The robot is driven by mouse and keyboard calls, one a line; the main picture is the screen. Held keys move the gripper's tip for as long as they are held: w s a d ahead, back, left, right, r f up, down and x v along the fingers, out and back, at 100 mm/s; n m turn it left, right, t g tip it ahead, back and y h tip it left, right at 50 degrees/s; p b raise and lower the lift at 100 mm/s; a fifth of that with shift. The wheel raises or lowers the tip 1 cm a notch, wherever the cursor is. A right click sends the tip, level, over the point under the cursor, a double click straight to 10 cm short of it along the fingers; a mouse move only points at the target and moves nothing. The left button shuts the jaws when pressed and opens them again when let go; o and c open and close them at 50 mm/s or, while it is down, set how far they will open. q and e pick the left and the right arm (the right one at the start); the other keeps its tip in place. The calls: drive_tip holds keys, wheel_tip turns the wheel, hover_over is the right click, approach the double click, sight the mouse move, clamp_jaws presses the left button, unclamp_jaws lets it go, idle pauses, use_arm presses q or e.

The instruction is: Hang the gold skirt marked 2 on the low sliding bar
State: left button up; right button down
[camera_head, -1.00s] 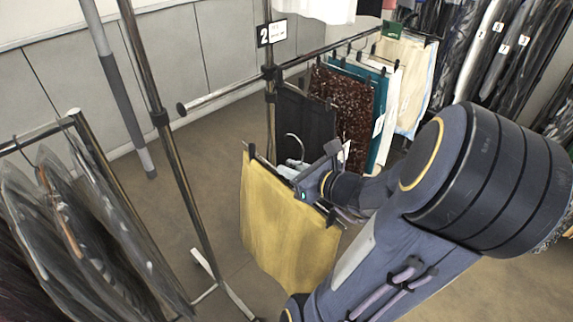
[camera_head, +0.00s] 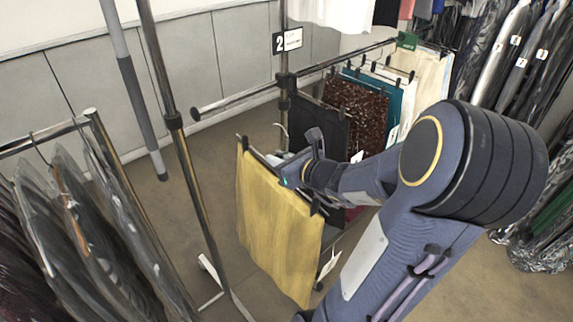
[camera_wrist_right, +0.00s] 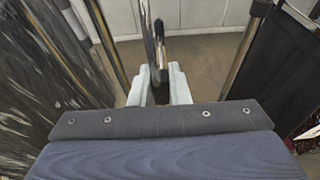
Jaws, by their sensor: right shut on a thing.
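The gold skirt (camera_head: 278,232) hangs from a clip hanger below my right gripper (camera_head: 286,172), well clear of the floor. My right gripper is shut on the hanger, whose upper part is mostly hidden by the gripper. A white tag hangs at the skirt's lower right; its marking is not legible. In the right wrist view the pale fingers (camera_wrist_right: 159,88) show, but the skirt does not. My left gripper is not in view.
A black garment (camera_head: 319,128), a brown sequinned skirt (camera_head: 356,108) and several others hang on the bar right of the post. A sign marked 2 (camera_head: 287,40) is on the post. Bagged clothes (camera_head: 75,225) hang at left; another upright (camera_head: 175,120) stands near the skirt.

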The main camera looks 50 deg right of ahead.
approach(237, 135)
drive_tip(key=shift+w+f+b, duration=0.2)
drive_tip(key=shift+w+b, duration=0.15)
drive_tip(key=shift+w+d, duration=0.15)
drive_tip(key=shift+w, duration=1.35)
drive_tip(key=shift+w+d+p, duration=0.2)
drive_tip(key=shift+w+p, duration=0.05)
drive_tip(key=shift+w, duration=1.15)
drive_tip(key=shift+w+d+p, duration=0.15)
drive_tip(key=shift+w+p, duration=0.05)
drive_tip(key=shift+w, duration=1.25)
drive_tip(key=shift+s, duration=0.1)
drive_tip(key=shift+r, duration=0.25)
drive_tip(key=w, duration=0.7)
drive_tip(key=shift+d, duration=0.4)
